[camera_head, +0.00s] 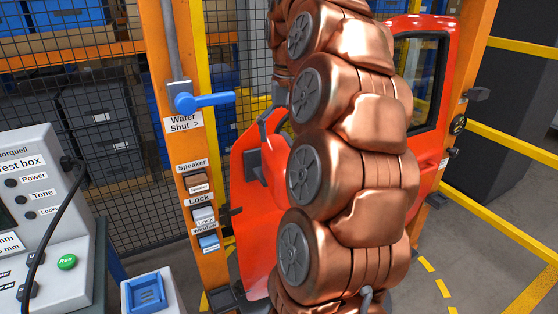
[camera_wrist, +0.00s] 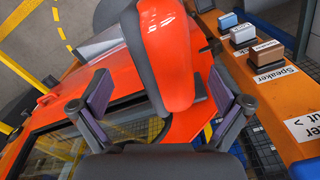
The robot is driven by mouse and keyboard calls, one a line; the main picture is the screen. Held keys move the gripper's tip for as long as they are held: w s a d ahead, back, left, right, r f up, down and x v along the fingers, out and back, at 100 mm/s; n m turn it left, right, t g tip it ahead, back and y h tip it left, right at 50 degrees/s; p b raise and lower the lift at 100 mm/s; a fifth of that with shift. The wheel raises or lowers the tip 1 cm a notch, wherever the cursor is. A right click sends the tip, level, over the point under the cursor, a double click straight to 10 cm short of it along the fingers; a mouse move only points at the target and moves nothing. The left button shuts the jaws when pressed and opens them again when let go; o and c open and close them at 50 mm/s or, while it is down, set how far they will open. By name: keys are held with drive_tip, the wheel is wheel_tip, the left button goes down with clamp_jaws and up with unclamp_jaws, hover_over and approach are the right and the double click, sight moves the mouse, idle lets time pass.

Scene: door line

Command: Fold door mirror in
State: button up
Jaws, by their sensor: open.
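The orange-red door (camera_head: 433,150) stands in its frame behind my copper arm in the head view, which hides its middle. In the wrist view, the door mirror (camera_wrist: 168,60) has a rounded orange-red housing with a dark grey edge. It stands out from the door (camera_wrist: 45,112) and reaches down between my fingers. My gripper (camera_wrist: 160,88) is open, with one finger on either side of the mirror. A gap shows on both sides, wider at the left finger; contact is not visible. In the head view, my arm hides the gripper.
An orange post (camera_head: 190,150) left of the door carries labelled switches and a blue valve handle (camera_head: 205,101). In the wrist view, the switch blocks (camera_wrist: 243,35) sit close on the right. A test box (camera_head: 35,180) and a blue tray (camera_head: 147,293) stand at left. Yellow rails run at right.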

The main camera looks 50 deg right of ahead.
sight(286, 155)
drive_tip(key=shift+w+a+f+b, duration=0.1)
drive_tip(key=shift+a+f+b, duration=0.05)
drive_tip(key=shift+f+b, duration=0.3)
drive_tip(key=shift+w+a+f+b, duration=0.1)
drive_tip(key=shift+f+b, duration=0.25)
drive_tip(key=shift+f, duration=0.1)
wheel_tip(286, 155, down, 4)
drive_tip(key=b, duration=0.3)
drive_tip(key=shift+r, duration=0.2)
drive_tip(key=shift+s+f, duration=0.1)
drive_tip(key=shift+f, duration=0.3)
drive_tip(key=shift+f+p, duration=0.35)
drive_tip(key=shift+f, duration=0.4)
drive_tip(key=shift+c, duration=0.3)
drive_tip(key=c, duration=1.5)
drive_tip(key=shift+o, duration=0.2)
